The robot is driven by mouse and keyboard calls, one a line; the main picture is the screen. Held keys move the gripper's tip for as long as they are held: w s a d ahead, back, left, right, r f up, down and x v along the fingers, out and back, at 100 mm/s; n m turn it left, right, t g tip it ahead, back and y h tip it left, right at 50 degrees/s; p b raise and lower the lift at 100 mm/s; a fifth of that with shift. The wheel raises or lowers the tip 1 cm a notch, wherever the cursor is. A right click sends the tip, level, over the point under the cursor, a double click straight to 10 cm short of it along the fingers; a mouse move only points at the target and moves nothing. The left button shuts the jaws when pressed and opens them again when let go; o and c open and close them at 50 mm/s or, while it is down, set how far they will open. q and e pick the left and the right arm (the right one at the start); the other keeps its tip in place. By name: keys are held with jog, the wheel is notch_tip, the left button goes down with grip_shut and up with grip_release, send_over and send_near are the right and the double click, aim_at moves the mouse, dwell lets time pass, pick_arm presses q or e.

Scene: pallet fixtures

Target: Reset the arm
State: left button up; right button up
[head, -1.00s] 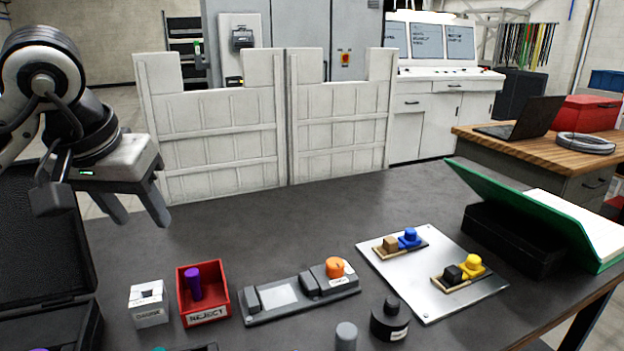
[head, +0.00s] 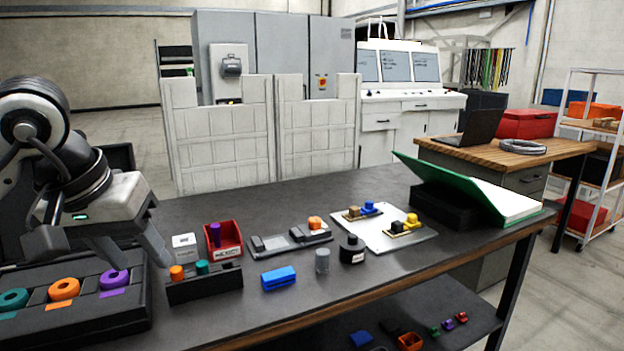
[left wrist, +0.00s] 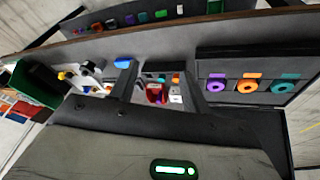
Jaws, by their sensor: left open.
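My left gripper (head: 135,262) hangs at the left of the head view, above the dark case and the near left end of the table. Its two fingers point down and are spread apart with nothing between them. In the left wrist view the open fingers (left wrist: 158,85) reach out over the table, with the red reject bin (left wrist: 156,93) seen between them. My right arm and gripper do not show.
A dark case (head: 130,318) holds orange, purple and teal rings.

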pick_arm(q)
jog(key=s+d+f+n+g+h, duration=0.1)
jog(key=s+d+f+n+h, duration=0.15)
jog(key=d+n+h, duration=0.75)
jog(key=s+d+f+n+g+h, duration=0.1)
jog(key=s+d+n+h, duration=0.2)
jog(key=d+n+h, duration=0.75)
jog(key=w+a+f+n+t+y, duration=0.25)
jog(key=f+n+t+y, duration=0.3)
jog(key=n, duration=0.65)
jog(key=w+a+f+n+t+y, duration=0.1)
jog(key=a+f+n+t+y, duration=0.4)
jog(key=n, duration=0.7)
jog(key=w+a+f+n+t+y, duration=0.2)
jog(key=f+n+t+y, duration=0.3)
jog(key=n, duration=0.7)
jog(key=s+a+f+n+g+y, duration=0.1)
jog(key=s+a+f+n+g, duration=0.1)
jog(key=s+f+n, duration=0.4)
jog(key=s+a+f+n+g+y, duration=0.2)
jog(key=s+f+n+g, duration=0.3)
jog(key=f, duration=0.9)
jog(key=shift+s+n+y, duration=0.3)
jog(key=shift+s+n, duration=0.65)
jog(key=shift+s, duration=0.1)
